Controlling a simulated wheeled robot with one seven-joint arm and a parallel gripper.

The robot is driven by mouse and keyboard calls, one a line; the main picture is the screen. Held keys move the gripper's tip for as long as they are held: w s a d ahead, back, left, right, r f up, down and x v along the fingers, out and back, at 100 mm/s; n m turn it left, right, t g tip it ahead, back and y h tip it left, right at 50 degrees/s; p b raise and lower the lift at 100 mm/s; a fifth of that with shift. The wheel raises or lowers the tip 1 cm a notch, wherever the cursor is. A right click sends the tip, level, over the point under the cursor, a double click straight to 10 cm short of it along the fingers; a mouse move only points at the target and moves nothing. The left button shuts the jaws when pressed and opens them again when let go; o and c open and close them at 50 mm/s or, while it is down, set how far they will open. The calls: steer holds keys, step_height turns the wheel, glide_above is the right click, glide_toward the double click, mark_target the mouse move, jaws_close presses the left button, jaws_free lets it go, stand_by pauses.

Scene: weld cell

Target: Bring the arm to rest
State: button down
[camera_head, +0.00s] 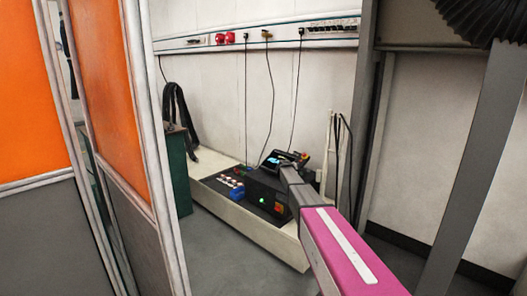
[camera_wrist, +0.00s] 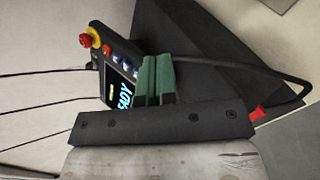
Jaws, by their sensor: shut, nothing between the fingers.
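My arm (camera_head: 345,250), with a pink and white link, reaches from the lower right toward a black control console (camera_head: 264,194) on a low pale bench. In the head view its far end overlaps the console, and the gripper cannot be made out there. In the wrist view my gripper (camera_wrist: 155,76) shows two green fingers side by side, shut and empty. Behind them is a control panel (camera_wrist: 122,70) with a lit screen reading what looks like "READY" and a red stop button (camera_wrist: 85,41) on a yellow collar. Whether the fingers touch the panel cannot be told.
Orange and grey partition panels (camera_head: 105,85) stand at the left. A grey post (camera_head: 468,175) rises at the right. Black cables (camera_head: 272,95) hang from the wall rail. A dark green cabinet (camera_head: 178,170) stands left of the bench (camera_head: 265,232). Grey floor (camera_head: 215,255) is clear in front.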

steer(key=s+a+f+m+g+y, duration=0.2)
steer(key=s+m, duration=0.3)
steer(key=s, duration=1.3)
steer(key=s+a+f+m+g+y, duration=0.2)
steer(key=s+m, duration=0.3)
steer(key=s, duration=1.3)
steer(key=s+a+f+m+g+y, duration=0.2)
steer(key=s+f+m+g+y, duration=0.1)
steer(key=s, duration=1.6)
steer(key=shift+f+m+g+y, duration=0.4)
steer(key=shift+m+g+y, duration=0.3)
steer(key=shift+m+y, duration=0.15)
steer(key=shift+s+r, duration=0.15)
steer(key=shift+s, duration=0.05)
